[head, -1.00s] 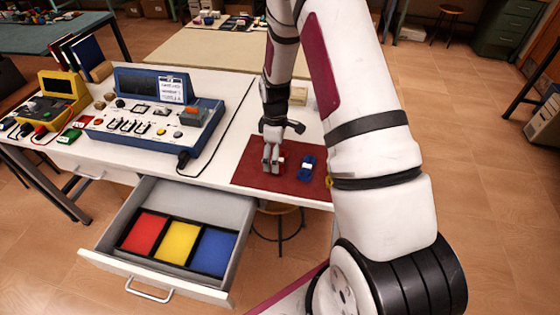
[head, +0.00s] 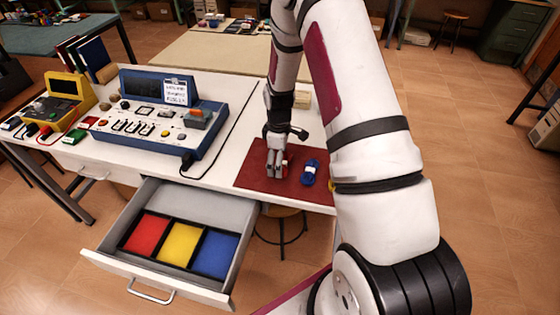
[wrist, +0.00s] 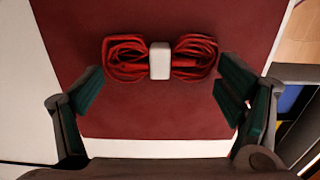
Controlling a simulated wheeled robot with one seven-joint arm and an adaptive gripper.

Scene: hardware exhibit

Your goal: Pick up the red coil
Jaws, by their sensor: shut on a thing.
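The red coil (wrist: 126,62) is a bundle of red cable with a white band around its middle, seen in the wrist view over the dark red mat (wrist: 230,30). My gripper (wrist: 160,86) is shut on it, with a dark green finger pad at each end of the bundle. In the head view my gripper (head: 277,168) points down at the mat. Only a bit of red shows beside the fingers there; the rest is hidden. I cannot tell whether the coil touches the mat.
A blue coil (head: 311,172) lies right of my gripper; a yellow thing (head: 332,183) is mostly hidden by my arm. An open drawer (head: 120,262) with red, yellow and blue compartments juts out front left. A blue instrument panel (head: 150,137) stands left on the white table.

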